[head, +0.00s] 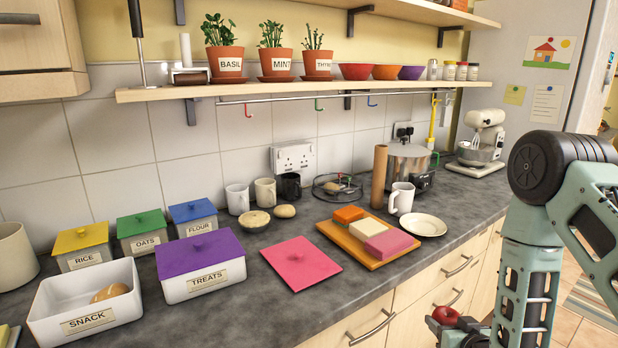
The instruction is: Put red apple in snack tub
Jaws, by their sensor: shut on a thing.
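The red apple (446,315) is at the lower right of the head view, in front of the counter's drawers. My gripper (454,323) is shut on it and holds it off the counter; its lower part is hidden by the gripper. The white snack tub (126,310), labelled SNACK, stands at the front left of the counter. It is open at the top, and a brown, rounded item (108,292) lies inside. My gripper is far to the right of the tub.
The purple-lidded TREATS tub (200,283) stands right beside the snack tub. A pink lid-like panel (300,263) and a board (378,262) with coloured blocks lie on the counter. A shelf (300,88) with potted herbs hangs above.

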